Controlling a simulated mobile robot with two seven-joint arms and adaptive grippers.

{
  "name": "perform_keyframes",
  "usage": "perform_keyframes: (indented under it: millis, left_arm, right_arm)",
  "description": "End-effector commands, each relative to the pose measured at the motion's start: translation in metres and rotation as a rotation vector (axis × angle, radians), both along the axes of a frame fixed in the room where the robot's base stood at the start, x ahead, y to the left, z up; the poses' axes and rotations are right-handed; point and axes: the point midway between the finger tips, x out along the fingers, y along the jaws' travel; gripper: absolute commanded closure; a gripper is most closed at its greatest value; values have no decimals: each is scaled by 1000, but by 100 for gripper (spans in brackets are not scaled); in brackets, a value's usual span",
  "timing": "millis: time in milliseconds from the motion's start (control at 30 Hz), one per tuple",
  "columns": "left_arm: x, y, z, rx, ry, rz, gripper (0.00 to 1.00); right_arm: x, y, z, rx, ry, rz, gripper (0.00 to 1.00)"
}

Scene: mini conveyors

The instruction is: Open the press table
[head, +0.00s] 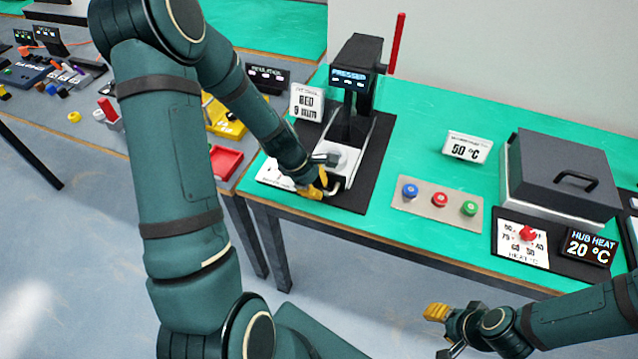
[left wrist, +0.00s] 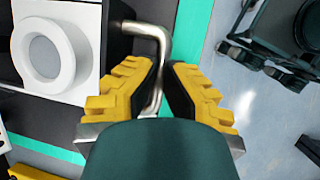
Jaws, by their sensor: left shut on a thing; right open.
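The press (head: 350,100) is a dark machine on the green table, with a red lever (head: 396,45) standing up and a small display that reads "PRESSED". Its light press table (head: 352,158) lies at the base, and it shows as a white block with a round ring in the left wrist view (left wrist: 84,55). A bent metal handle (left wrist: 152,38) sticks out from its front edge. My left gripper (head: 322,188) is shut on this handle, its yellow fingers (left wrist: 162,85) on either side of the bar. My right gripper (head: 436,325) is open and empty, in front of the table's edge at the lower right.
A panel (head: 425,205) with blue, red and green buttons lies right of the press. A grey lidded box (head: 565,175) and a heat dial (head: 527,235) stand further right. A red tray (head: 225,160) is on the side table at left. Open floor lies in front.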

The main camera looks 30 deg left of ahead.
Motion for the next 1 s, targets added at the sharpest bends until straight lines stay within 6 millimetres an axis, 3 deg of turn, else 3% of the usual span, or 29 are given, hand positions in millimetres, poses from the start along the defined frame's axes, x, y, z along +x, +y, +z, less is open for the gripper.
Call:
perform_keyframes:
  millis: [300,367,767,1000]
  left_arm:
    - [-3,-2,-3,-4,7,-2,100]
    - [-3,-2,-3,-4,7,-2,73]
    - [-2,1,4,0,0,-1,73]
    - [-10,14,38,2,-4,0,73]
  right_arm:
    - [0,0,-1,0,0,0,53]
    - [0,0,-1,0,0,0,53]
    - [0,0,0,0,0,0,53]
    - [0,0,0,0,0,0,53]
